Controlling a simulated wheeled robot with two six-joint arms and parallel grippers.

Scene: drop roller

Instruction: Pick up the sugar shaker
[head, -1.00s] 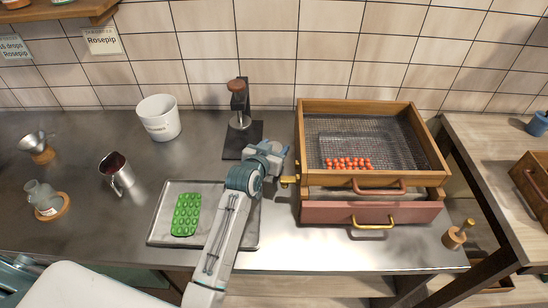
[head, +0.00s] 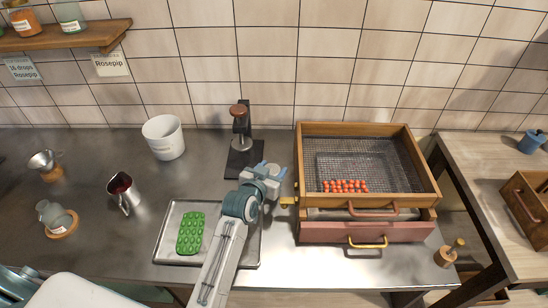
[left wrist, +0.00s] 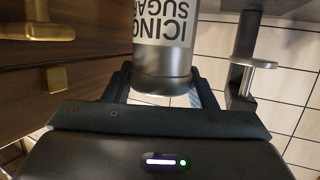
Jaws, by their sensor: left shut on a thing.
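The sugar shaker (left wrist: 165,50) is a metallic grey cylinder with a pale label reading "ICING SUGAR", upside down in the left wrist view. My left gripper (left wrist: 163,90) is shut on it, one dark finger on each side. In the head view my left gripper (head: 272,172) is between the black press stand and the wooden drawer box, and I cannot make out the shaker there. Whether the shaker touches the counter I cannot tell. My right gripper is not in view.
The wooden sieve box (head: 423,178) with red balls and drawers stands close right of my gripper. The press stand (head: 243,150) is just behind left. A metal tray (head: 222,248) with a green mold (head: 190,233), a jug (head: 124,193) and a white bucket (head: 163,138) are left.

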